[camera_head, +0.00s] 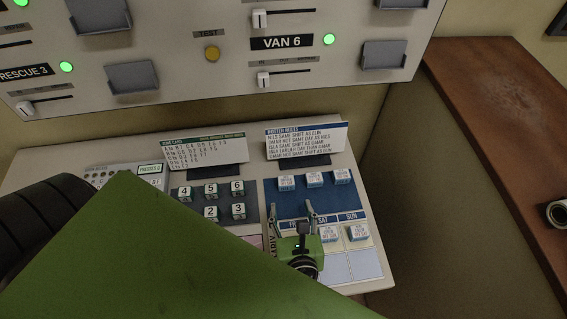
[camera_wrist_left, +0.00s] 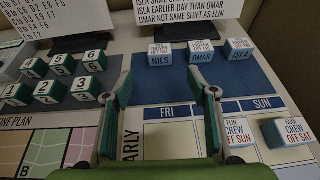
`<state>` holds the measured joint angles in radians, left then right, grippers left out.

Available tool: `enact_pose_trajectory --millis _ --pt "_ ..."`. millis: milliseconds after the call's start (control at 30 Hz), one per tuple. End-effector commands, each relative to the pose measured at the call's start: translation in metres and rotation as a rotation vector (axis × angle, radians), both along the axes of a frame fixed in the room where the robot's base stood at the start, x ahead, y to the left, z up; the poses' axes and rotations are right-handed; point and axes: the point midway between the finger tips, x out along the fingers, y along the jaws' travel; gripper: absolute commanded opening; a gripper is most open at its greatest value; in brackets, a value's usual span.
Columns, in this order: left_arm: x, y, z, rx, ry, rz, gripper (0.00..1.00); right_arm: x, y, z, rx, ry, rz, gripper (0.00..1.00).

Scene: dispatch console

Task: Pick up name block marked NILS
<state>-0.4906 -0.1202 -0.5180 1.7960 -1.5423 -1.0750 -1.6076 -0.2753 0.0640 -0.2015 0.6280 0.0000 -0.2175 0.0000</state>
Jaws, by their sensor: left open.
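The NILS name block (camera_head: 286,182) is a small white and blue block on the blue strip at the top of the roster board. In the left wrist view the NILS block (camera_wrist_left: 160,55) shows its name on the front face and lies beyond my fingertips, roughly centred between them. My left gripper (camera_head: 291,211) is open and empty, with its fingers pointing toward the NILS block and a gap between. The same gripper frames the lower part of the left wrist view (camera_wrist_left: 163,90). My right gripper does not show.
The OMAR block (camera_wrist_left: 202,51) and ISLA block (camera_wrist_left: 239,49) stand in a row right of NILS. Two crew blocks (camera_head: 328,234) (camera_head: 358,233) sit lower on the board. Numbered blocks (camera_head: 211,212) lie to the left. A rules card (camera_head: 306,141) stands behind the row.

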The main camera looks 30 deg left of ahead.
Motion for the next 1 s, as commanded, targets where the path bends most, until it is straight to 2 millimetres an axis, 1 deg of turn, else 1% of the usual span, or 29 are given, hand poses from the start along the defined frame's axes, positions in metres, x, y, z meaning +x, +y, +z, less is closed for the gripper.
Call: enact_pose_trajectory --millis 67,133,167,300,400,467,533,667,700,767,867,1000 --pt "0.004 0.003 -0.005 0.000 0.000 0.001 0.53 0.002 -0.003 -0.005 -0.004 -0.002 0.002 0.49" --pt "0.012 0.008 -0.010 -0.001 -0.002 0.002 0.53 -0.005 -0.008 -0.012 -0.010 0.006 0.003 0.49" --pt "0.016 0.011 -0.013 0.000 -0.003 0.001 0.53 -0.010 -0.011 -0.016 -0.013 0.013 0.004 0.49" --pt "0.038 0.027 -0.025 0.000 -0.004 0.002 0.53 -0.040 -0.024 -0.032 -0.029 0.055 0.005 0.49" --pt "0.051 0.036 -0.031 -0.001 -0.003 0.001 0.53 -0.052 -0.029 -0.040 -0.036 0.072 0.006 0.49" --pt "0.057 0.041 -0.033 0.000 -0.002 0.002 0.53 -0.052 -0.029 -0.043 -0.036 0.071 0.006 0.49" --pt "0.061 0.043 -0.034 -0.001 -0.002 0.000 0.53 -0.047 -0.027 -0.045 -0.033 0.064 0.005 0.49" --pt "0.066 0.047 -0.037 0.000 0.000 0.000 0.53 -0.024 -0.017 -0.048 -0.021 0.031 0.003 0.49" --pt "0.068 0.049 -0.038 0.000 -0.001 0.000 0.53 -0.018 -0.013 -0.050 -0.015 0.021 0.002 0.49" --pt "0.073 0.052 -0.042 -0.001 -0.003 0.000 0.53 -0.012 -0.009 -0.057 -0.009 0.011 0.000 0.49" --pt "0.083 0.060 -0.049 -0.001 -0.003 0.002 0.53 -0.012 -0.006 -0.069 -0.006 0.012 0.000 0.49" --pt "0.096 0.069 -0.054 -0.001 -0.002 0.001 0.53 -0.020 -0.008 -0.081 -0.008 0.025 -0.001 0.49"
